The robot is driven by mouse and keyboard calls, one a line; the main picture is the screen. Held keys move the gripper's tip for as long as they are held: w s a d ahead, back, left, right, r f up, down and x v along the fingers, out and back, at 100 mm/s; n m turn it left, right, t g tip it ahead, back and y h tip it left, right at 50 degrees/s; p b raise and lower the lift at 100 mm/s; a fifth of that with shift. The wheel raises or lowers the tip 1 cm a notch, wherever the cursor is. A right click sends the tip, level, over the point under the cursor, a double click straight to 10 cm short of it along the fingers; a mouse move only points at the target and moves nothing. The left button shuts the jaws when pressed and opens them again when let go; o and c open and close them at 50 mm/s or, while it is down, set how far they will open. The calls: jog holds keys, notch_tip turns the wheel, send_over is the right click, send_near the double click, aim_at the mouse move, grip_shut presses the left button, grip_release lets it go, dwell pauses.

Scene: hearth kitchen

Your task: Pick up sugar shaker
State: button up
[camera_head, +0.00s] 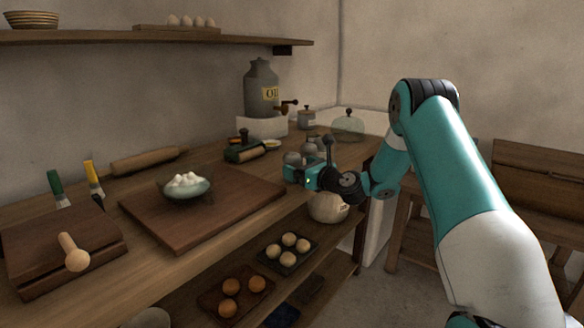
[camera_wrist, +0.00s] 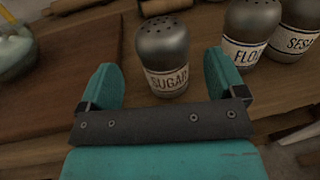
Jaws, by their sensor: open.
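The sugar shaker (camera_wrist: 163,58) is a grey metal pot with a holed top and a label reading SUGAR. In the wrist view it stands upright on the wooden counter, just ahead of and between my open fingers. My gripper (camera_wrist: 167,82) has teal fingers, one on each side of the shaker, with visible gaps. In the head view my gripper (camera_head: 300,172) is at the right end of the counter, low beside the grey shakers. It partly hides them there, and I cannot read their labels in that view.
A flour shaker (camera_wrist: 247,35) and a sesame shaker (camera_wrist: 297,28) stand close to the right. A wooden board (camera_head: 150,212) with a bowl (camera_head: 186,190) of white pieces lies left. An oil can (camera_head: 261,88) stands behind. The counter's front edge is near my gripper.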

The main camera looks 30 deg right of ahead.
aim_at(298, 164)
jog(key=w, duration=0.4)
jog(key=shift+w+a+r, duration=0.1)
jog(key=shift+a, duration=0.1)
jog(key=c, duration=0.9)
jog(key=shift+c, duration=0.8)
jog(key=shift+r, duration=0.1)
